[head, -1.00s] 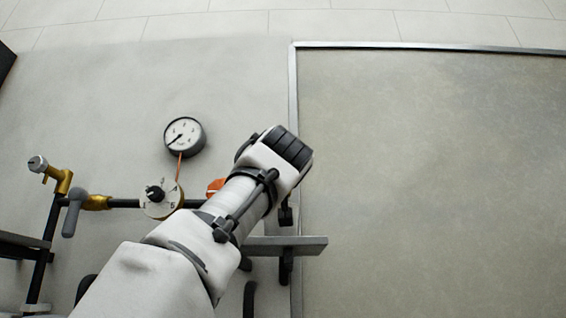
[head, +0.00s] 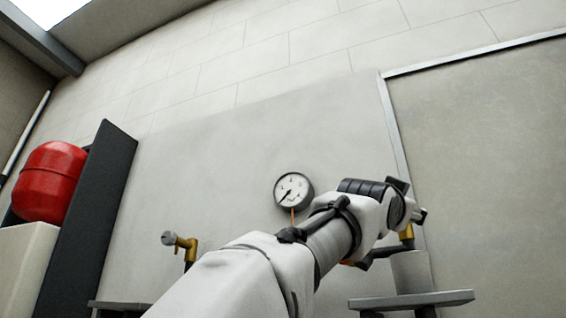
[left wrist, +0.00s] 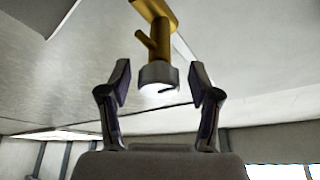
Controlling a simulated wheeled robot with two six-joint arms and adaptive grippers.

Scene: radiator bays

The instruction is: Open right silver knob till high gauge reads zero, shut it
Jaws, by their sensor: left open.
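The right silver knob (left wrist: 158,76) sits on a brass valve (left wrist: 158,38) in the left wrist view. My left gripper (left wrist: 160,85) is open, with a finger on each side of the knob and visible gaps. In the head view, my left arm reaches right to the brass valve (head: 406,235), and my wrist hides the knob there. The round wall gauge (head: 293,190) has a white dial; its needle points to the lower left, and the numbers are too small to read surely. Another silver knob (head: 168,238) is on the left brass fitting (head: 188,245). My right gripper is out of view.
A grey container (head: 409,272) stands on a shelf (head: 412,299) below the right valve. A red tank (head: 50,182) and a dark upright panel (head: 98,215) are at the left. A large framed panel (head: 490,170) fills the right. The wall above the gauge is clear.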

